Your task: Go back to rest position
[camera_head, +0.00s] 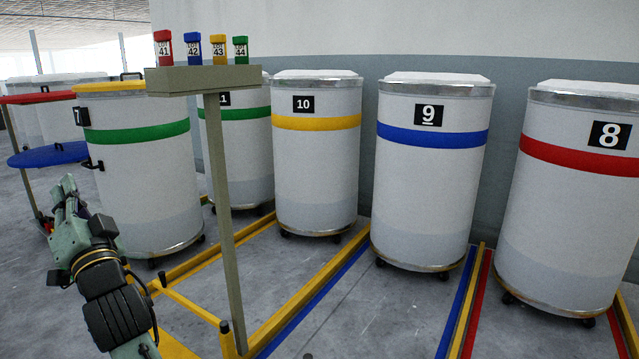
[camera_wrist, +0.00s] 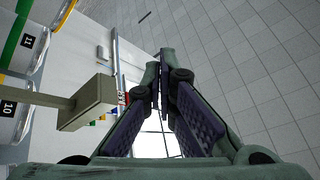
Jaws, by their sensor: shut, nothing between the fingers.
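My gripper (camera_head: 66,192) is at the left of the head view, raised with its fingers up, on my green and black arm. It is left of the shelf post and in front of the can with the green band. In the wrist view my gripper (camera_wrist: 160,80) has its two fingers together at the tips, with nothing between them.
A shelf (camera_head: 205,78) on a thin post holds small coloured tags numbered 41 to 44. Wheeled cans, including yellow-banded 10 (camera_head: 315,160), blue-banded 9 (camera_head: 430,180) and red-banded 8 (camera_head: 575,215), line the wall. Coloured floor rails run between them. A blue round lid (camera_head: 48,155) is at left.

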